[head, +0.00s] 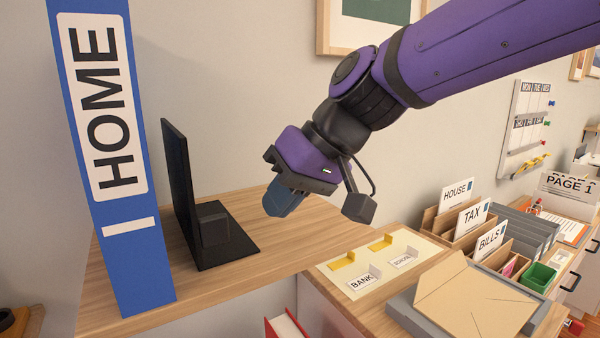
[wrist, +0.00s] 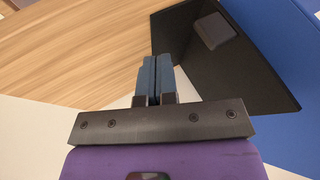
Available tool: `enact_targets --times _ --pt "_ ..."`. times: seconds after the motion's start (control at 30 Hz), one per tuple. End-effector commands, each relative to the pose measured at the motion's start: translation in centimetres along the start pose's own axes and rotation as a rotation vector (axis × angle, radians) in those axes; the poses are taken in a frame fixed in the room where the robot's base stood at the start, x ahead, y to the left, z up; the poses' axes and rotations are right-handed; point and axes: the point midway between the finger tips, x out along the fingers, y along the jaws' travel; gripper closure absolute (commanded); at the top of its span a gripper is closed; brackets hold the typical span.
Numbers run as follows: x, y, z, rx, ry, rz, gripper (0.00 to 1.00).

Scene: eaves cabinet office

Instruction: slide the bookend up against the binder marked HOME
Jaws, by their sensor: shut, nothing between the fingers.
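The blue binder marked HOME (head: 140,260) stands upright at the left of the wooden shelf in the head view; its side also shows at the right of the wrist view (wrist: 290,30). The black bookend (head: 180,180) stands just right of it, its flat base on the shelf and a small block against its upright plate. In the head view a gap shows between plate and binder. In the wrist view the bookend (wrist: 265,75) lies right of my fingers. My gripper (head: 272,212) is shut and empty, to the right of the bookend; its blue fingertips (wrist: 154,62) are together.
The wooden shelf top (head: 300,235) is bare right of the bookend. A lower desk to the right holds a cream board (head: 375,258) with small holders, a letter sorter (head: 470,235) and an envelope (head: 475,300). A red book (head: 285,327) shows below the shelf edge.

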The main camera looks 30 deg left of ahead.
Motion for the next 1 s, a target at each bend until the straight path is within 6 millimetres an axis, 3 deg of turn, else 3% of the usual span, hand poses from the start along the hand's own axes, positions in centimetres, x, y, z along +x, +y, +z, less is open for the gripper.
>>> enact_targets --times 0.07,0.3,0.83,1.0 --pt "1.6 0.0 0.1 0.0 -0.004 -0.002 1.0" --pt "2.9 -2.8 0.0 -0.003 0.0 -0.001 1.0" --pt "3.3 -3.6 0.0 0.0 0.0 0.0 1.0" --pt "4.2 -5.3 0.0 -0.004 -0.001 0.0 1.0"
